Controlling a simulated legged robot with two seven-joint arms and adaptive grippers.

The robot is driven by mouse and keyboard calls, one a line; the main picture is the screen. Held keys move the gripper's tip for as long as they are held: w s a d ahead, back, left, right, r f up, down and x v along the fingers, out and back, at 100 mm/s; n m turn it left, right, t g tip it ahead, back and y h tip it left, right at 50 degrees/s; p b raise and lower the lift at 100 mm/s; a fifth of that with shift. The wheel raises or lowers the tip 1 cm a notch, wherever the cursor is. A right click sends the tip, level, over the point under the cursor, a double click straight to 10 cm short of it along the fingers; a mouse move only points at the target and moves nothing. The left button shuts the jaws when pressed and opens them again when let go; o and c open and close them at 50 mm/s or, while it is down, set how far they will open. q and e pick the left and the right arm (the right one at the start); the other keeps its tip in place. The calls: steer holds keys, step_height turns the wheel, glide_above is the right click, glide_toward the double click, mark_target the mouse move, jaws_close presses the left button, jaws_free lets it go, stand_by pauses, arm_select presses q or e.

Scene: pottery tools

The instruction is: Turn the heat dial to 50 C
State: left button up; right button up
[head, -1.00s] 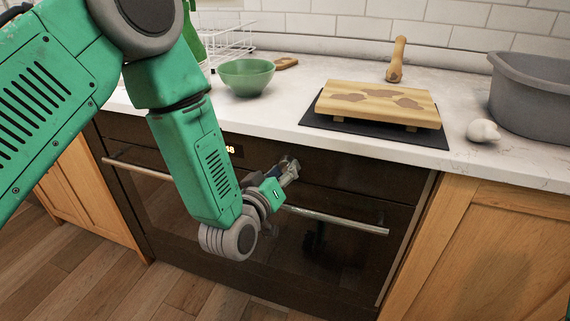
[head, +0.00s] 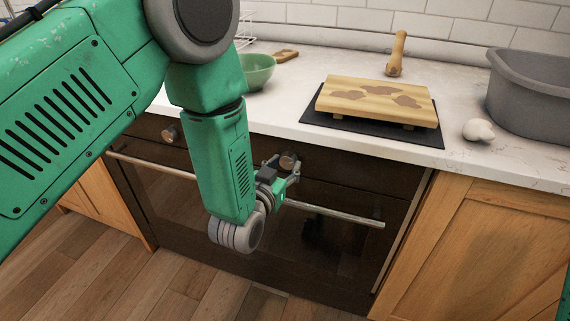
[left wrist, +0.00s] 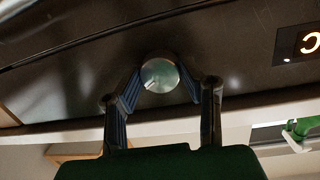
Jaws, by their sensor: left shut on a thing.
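A round metal dial (head: 289,160) sits on the oven's dark front panel, right of the middle. In the left wrist view the dial (left wrist: 160,73) shows face-on, with a pale mark low on its left side. My left gripper (head: 281,166) is at this dial, with one finger on each side of it, shut on it. The left wrist view shows the fingers (left wrist: 160,88) flanking the dial. A lit orange-red display (left wrist: 310,43) is partly in view there; its full reading is cut off.
A second dial (head: 169,134) is on the panel's left. The oven's handle bar (head: 335,214) runs just below the dials. The counter above holds a cutting board (head: 375,98), a green bowl (head: 258,71), a garlic bulb (head: 479,130) and a grey basin (head: 535,98).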

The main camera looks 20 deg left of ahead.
stand_by(0.3)
arm_select(q)
steer(key=o, duration=1.1)
steer(key=shift+o, duration=0.2)
steer(key=s+a+r, duration=0.1)
steer(key=s, duration=1)
steer(key=shift+s, duration=0.35)
